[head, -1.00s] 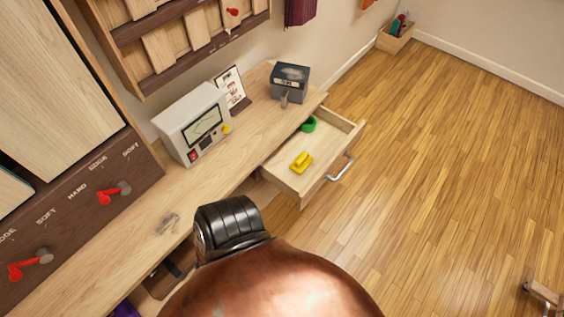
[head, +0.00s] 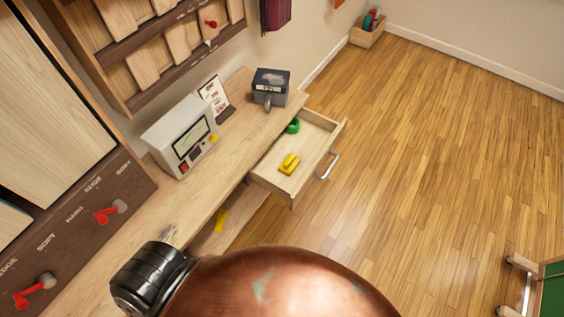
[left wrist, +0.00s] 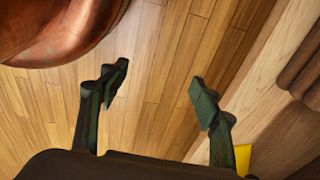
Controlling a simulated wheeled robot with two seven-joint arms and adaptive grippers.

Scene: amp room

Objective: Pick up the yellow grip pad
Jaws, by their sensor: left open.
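A yellow pad-like piece (head: 289,163) lies in the open wooden drawer (head: 275,183), near a green ring (head: 292,126). Another yellow piece (head: 220,221) shows lower down, below the desk's front edge, partly hidden. I cannot tell for certain which is the grip pad. In the left wrist view, my left gripper (left wrist: 160,85) is open and empty, its two fingers apart above the wood floor. A yellow patch (left wrist: 243,158) shows beside its right finger, mostly hidden; I cannot tell which yellow piece it is. My right gripper is not in view.
The desk (head: 205,195) carries a grey meter box (head: 178,135), a small card stand (head: 216,98) and a dark box (head: 271,87). The drawer with its metal handle (head: 328,166) juts into the room. The floor to the right is mostly clear; a green-topped piece (head: 552,290) stands at lower right.

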